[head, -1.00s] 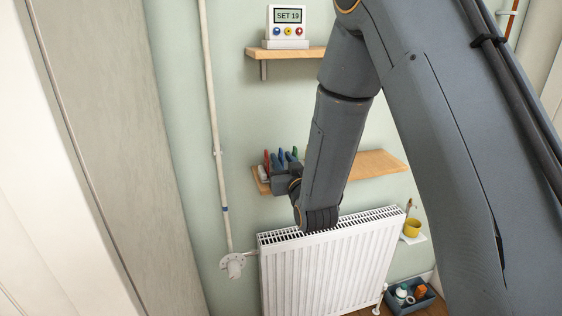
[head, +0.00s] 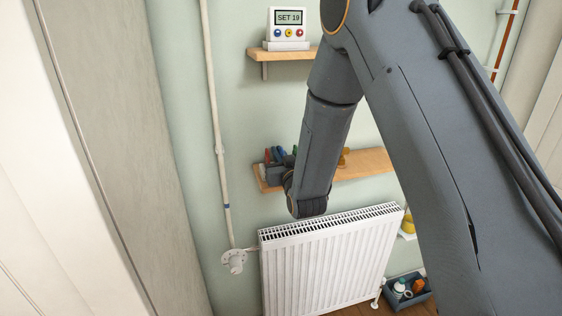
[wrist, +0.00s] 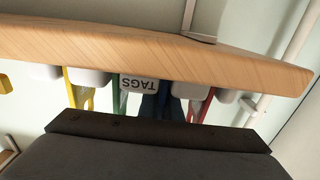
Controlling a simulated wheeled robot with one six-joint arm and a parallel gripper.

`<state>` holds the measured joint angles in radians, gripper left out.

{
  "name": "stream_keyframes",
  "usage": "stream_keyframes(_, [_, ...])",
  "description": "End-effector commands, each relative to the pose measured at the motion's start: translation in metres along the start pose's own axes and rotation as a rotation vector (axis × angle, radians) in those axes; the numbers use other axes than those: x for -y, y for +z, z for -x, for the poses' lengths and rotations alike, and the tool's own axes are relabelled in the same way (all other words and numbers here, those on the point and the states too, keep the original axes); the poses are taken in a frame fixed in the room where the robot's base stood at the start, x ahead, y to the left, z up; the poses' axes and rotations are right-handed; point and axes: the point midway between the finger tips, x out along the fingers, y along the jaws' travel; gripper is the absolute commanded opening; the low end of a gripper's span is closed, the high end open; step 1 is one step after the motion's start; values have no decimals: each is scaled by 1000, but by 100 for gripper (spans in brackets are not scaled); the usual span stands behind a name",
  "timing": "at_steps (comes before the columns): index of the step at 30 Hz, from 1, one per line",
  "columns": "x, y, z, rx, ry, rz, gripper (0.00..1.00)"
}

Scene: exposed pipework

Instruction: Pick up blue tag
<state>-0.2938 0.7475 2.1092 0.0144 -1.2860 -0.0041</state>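The blue tag (wrist: 150,106) shows in the wrist view just below the shelf edge, in the upside-down picture, between a green tag (wrist: 112,104) and a red tag (wrist: 207,104). A white holder labelled TAGS (wrist: 138,84) is beside it. My gripper's dark body (wrist: 160,140) fills the lower part of this view, close in front of the tags, and hides their ends. In the head view my gripper (head: 278,172) is at the left end of the lower shelf, largely hidden by my arm. Its fingers cannot be made out clearly, nor whether it touches the blue tag.
The lower wooden shelf (head: 365,164) runs right behind my arm. A white radiator (head: 325,262) stands below it. A vertical pipe (head: 217,130) is on the left. A controller reading SET 19 (head: 288,24) stands on the upper shelf. A tool bin (head: 407,292) sits lower right.

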Motion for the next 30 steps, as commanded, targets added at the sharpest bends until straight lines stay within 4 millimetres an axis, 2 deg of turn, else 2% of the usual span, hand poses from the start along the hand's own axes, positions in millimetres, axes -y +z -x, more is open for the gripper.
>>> stream_keyframes(13, [0,-8,4,-2,0,0,0])
stream_keyframes(28, [0,-72,4,-4,0,0,0])
stream_keyframes(30, [0,-69,20,1,0,0,0])
